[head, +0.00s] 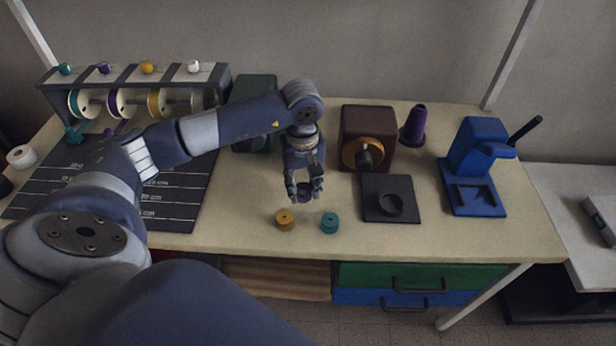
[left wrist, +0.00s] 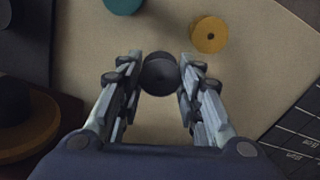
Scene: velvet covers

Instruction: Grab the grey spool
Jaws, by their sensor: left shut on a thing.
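The grey spool (left wrist: 160,75) is a small dark cylinder between the two fingers of my left gripper (left wrist: 160,88) in the left wrist view. The fingers touch it on both sides. In the head view my left gripper (head: 304,193) points down over the table, and the spool (head: 305,195) shows as a dark shape between the fingertips, partly hidden by them. I cannot tell whether the spool is clear of the table. My right gripper is not in view.
A yellow spool (head: 285,219) and a teal spool (head: 330,222) stand just in front of my gripper. A black plate (head: 404,187), a brown machine (head: 357,124) and a blue device (head: 474,165) stand to the right. A dark ruled mat (head: 165,217) lies left.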

